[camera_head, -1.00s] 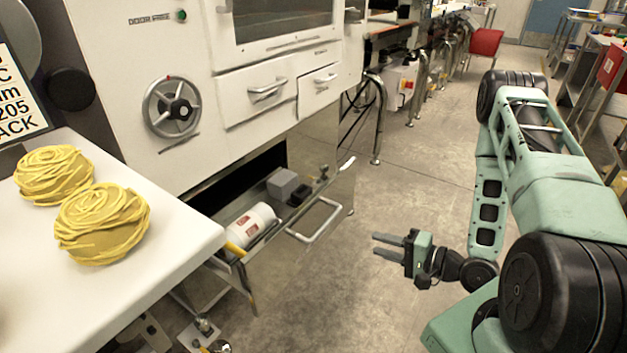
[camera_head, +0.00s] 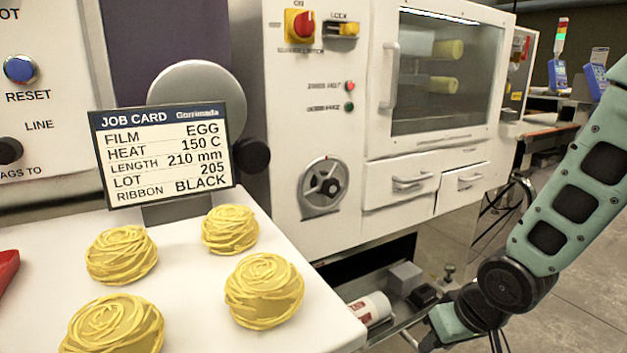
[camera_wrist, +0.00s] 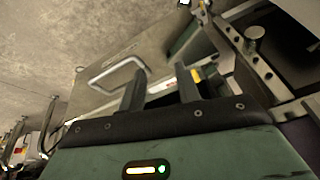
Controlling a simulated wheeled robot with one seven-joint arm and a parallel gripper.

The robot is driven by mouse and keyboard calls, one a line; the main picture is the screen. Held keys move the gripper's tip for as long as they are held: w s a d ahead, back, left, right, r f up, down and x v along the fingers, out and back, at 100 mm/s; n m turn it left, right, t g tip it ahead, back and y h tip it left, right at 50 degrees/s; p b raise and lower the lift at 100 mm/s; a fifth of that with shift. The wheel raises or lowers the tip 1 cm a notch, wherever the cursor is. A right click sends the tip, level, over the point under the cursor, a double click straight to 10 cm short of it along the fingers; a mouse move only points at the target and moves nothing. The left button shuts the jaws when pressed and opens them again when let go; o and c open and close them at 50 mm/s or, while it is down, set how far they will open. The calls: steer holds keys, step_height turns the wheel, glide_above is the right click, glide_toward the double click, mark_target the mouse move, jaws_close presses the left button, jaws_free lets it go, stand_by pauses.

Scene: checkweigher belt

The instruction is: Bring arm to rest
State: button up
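My arm (camera_head: 560,215) comes down the right side of the head view, with its wrist low beside the machine's open lower drawer. My gripper shows at the bottom edge of that view, mostly cut off. In the wrist view my gripper (camera_wrist: 160,88) has its two dark fingers apart with nothing held between them. Beyond the fingers are a metal panel with a bar handle (camera_wrist: 100,72) and the concrete floor.
Several yellow pasta nests (camera_head: 264,291) sit on the white table (camera_head: 225,325) at lower left, below a job card (camera_head: 165,152). A white machine (camera_head: 380,150) stands behind. Its drawer area holds a white roll (camera_head: 370,308) and a grey block (camera_head: 404,278). Floor at right is clear.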

steer(key=s+a+r+n+g+h, duration=0.1)
steer(key=s+a+r+n+g, duration=0.25)
steer(key=s, duration=0.55)
steer(key=s+a+r+n, duration=0.2)
steer(key=s+a+r, duration=0.2)
steer(key=s+r, duration=0.4)
step_height(320, 180, up, 20)
steer(key=p, duration=2.1)
steer(key=shift+s+f, duration=0.2)
steer(key=shift+s, duration=0.25)
steer(key=shift+m, duration=0.25)
